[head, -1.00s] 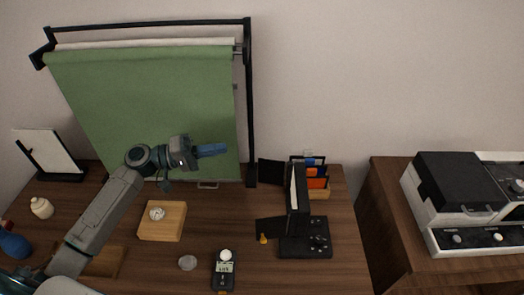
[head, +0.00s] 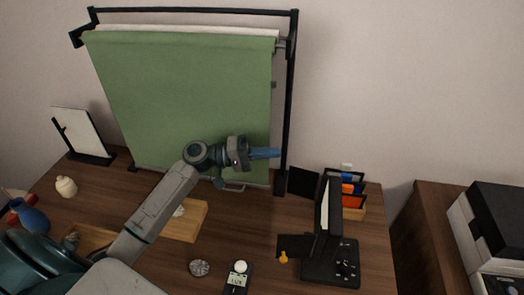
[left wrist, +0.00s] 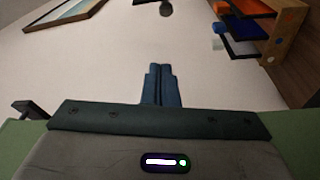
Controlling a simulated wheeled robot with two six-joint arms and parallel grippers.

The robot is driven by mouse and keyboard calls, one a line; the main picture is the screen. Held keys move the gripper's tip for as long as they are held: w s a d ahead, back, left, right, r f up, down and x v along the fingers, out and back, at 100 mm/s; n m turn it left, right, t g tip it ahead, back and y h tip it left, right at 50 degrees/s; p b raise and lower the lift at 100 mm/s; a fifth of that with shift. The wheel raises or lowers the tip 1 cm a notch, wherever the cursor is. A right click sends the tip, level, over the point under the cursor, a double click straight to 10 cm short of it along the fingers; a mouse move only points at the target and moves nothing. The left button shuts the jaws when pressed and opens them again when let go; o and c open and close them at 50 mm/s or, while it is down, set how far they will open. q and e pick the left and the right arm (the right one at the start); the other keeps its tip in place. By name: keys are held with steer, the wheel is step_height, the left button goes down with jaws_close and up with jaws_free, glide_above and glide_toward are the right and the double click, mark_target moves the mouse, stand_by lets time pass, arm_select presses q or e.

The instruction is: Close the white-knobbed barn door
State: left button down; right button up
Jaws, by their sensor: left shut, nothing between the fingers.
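A black light panel (head: 322,219) stands on the table at the right, its white face turned left. Two black barn-door flaps stick out to its left: a back flap (head: 303,182) and a front flap (head: 293,246). The front flap has a yellow-orange knob (head: 283,257). I cannot make out a white knob on the back flap. My left gripper (head: 279,153) is shut and empty, in the air above and left of the back flap, pointing right. Its blue fingertips also show together in the left wrist view (left wrist: 161,76). My right gripper is not in view.
A green backdrop (head: 180,95) on a black frame stands behind my arm; its right post is close to the fingers. A card organizer (head: 352,204) stands behind the panel. A lux meter (head: 238,278) and wooden block (head: 187,222) lie in front.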

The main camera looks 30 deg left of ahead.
mark_target(303, 180)
arm_select(q)
steer(key=s+d+p, duration=0.1)
steer(key=d+p, duration=0.3)
steer(key=d, duration=0.2)
steer(key=shift+f, duration=0.3)
steer(key=shift+a, duration=0.1)
